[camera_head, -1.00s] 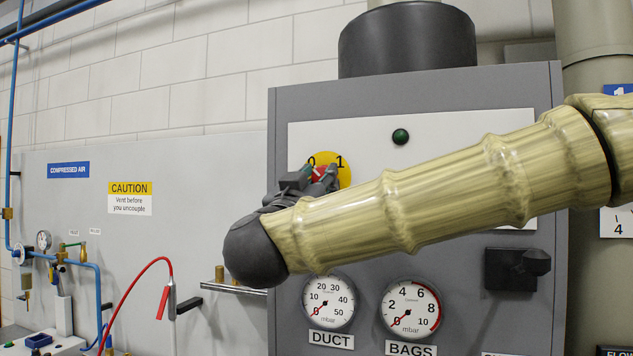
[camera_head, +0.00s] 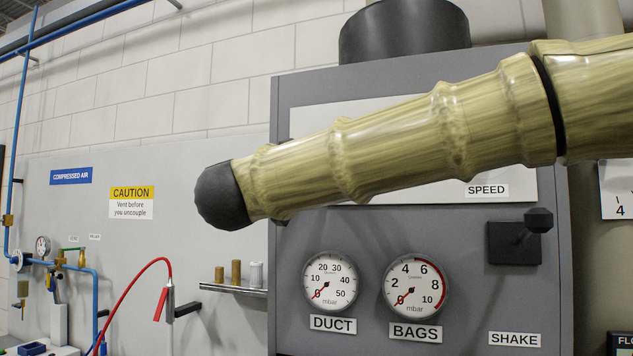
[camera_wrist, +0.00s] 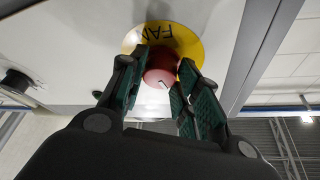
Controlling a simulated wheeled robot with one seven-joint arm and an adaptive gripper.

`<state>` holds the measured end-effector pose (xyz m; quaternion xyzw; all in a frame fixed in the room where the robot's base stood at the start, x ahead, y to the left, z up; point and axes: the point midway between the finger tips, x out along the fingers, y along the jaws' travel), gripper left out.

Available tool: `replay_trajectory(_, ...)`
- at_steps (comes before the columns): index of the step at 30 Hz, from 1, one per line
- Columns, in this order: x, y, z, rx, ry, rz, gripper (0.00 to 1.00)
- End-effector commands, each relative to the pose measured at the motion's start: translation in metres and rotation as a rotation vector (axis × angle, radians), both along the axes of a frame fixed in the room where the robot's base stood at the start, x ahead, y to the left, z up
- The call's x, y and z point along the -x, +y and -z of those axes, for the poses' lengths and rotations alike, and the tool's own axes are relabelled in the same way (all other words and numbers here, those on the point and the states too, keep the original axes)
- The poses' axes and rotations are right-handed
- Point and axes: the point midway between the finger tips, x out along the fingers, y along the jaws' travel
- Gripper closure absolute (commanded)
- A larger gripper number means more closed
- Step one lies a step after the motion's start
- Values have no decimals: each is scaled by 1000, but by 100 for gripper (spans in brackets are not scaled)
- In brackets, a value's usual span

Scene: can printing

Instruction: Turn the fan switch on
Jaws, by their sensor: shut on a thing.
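In the head view my forearm crosses the front of the grey cabinet (camera_head: 460,235) and hides the switch, the plate and my gripper. The knob's position against its marks cannot be read.
Below my arm are the duct gauge (camera_head: 330,281), the bags gauge (camera_head: 414,285) and a black lever handle (camera_head: 517,237). A small shelf (camera_head: 234,289) with little cylinders and a red hose (camera_head: 130,285) are at the left.

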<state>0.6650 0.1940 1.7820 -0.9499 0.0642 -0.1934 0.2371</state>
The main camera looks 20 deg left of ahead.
Motion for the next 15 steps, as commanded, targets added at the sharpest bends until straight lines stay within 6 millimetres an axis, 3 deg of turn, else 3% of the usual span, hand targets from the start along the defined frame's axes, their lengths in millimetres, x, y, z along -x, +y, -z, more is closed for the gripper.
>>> replay_trajectory(15, 0, 3, 1, -488, -19, 1, 92)
